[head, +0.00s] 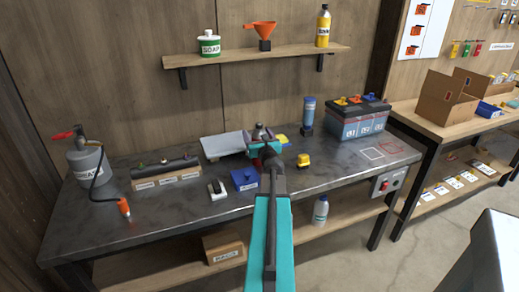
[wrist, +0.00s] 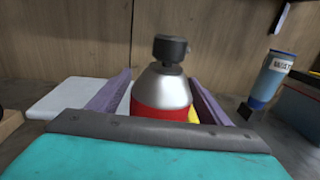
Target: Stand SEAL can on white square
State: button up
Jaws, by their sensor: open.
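A can with a red body, silver shoulder and black cap (wrist: 165,90) stands upright on the bench between my fingers. No label on it is readable, so I cannot tell whether it is the SEAL can. Its top (head: 259,131) shows in the head view just behind my gripper (head: 264,148), which hides the rest. My gripper is open, with one purple finger on each side of the can in the wrist view (wrist: 160,103). The white square (head: 372,153) is an empty outline on the bench to the right, beside a red outlined square (head: 394,145).
A battery (head: 357,118) and a blue bottle (head: 308,115) stand right of the can. A pale flat plate (head: 222,145), a blue box (head: 244,179) and a yellow-topped item (head: 303,161) are nearby. A grey pump can (head: 88,166) stands at far left.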

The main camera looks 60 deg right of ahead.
jog(key=c, duration=1.5)
jog(key=shift+r, duration=0.15)
notch_tip(320, 180, up, 10)
jog(key=p, duration=0.3)
